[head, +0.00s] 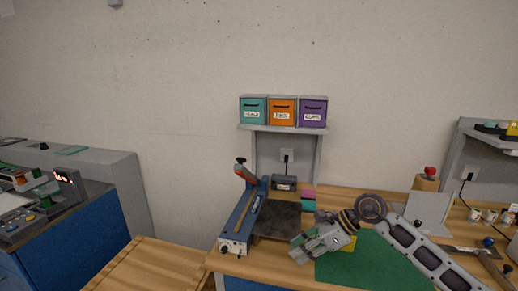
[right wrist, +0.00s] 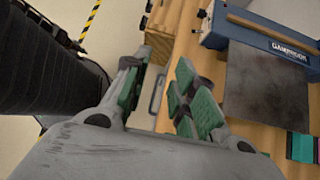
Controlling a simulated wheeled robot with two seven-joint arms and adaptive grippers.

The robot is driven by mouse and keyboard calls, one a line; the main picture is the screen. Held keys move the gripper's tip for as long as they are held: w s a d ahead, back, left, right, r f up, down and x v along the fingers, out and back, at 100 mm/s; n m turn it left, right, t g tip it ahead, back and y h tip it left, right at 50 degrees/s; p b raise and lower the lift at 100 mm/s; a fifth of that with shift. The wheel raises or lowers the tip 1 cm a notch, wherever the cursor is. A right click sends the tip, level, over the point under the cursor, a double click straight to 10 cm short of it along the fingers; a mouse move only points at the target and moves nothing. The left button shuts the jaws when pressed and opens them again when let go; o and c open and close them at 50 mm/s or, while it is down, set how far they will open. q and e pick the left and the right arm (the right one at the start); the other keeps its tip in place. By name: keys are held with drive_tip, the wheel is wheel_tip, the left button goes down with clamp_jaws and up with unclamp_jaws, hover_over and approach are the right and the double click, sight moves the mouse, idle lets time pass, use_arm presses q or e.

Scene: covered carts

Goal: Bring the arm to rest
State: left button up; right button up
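My right arm (head: 415,245) comes in from the right in the head view, over the workbench. Its gripper (head: 299,249) points left, above the bench near the dark plate of the blue machine. In the right wrist view the two green-padded fingers of the right gripper (right wrist: 160,82) stand apart, with nothing held between them. The bench edge and floor show past them. My left gripper is not in view.
A blue machine (head: 238,224) with a dark plate (head: 278,217) stands left of the gripper. A green mat (head: 370,262) lies beneath the arm. Teal, orange and purple boxes (head: 283,111) sit on a wall shelf. A wooden surface (head: 150,268) lies at lower left.

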drive_tip(key=s+a+r+m+t+y, duration=0.2)
drive_tip(key=a+r+m+y, duration=0.2)
drive_tip(key=a+r+y, duration=0.5)
wheel_tip(320, 180, up, 5)
drive_tip(key=w+d+m+t, duration=0.2)
drive_tip(key=w+m+t, duration=0.1)
drive_tip(key=m+t, duration=0.8)
drive_tip(key=d+f+m+t+h, duration=0.1)
drive_tip(key=d+f+m+h, duration=1.7)
drive_tip(key=m, duration=1)
drive_tip(key=s+f+m+g, duration=0.3)
drive_tip(key=s+f+g, duration=0.3)
drive_tip(key=s+f, duration=0.45)
drive_tip(key=s+f+m+g, duration=0.3)
drive_tip(key=s+f+g, duration=0.35)
drive_tip(key=s, duration=0.65)
wheel_tip(320, 180, down, 33)
drive_tip(key=s, duration=0.2)
drive_tip(key=s+d+f+g, duration=0.1)
drive_tip(key=s+f, duration=0.9)
drive_tip(key=s, duration=0.1)
drive_tip(key=s+d+f, duration=0.2)
drive_tip(key=s+f, duration=0.8)
drive_tip(key=s, duration=0.1)
drive_tip(key=shift+s+d+g, duration=0.15)
drive_tip(key=shift+d+g, duration=0.15)
drive_tip(key=shift+g, duration=0.05)
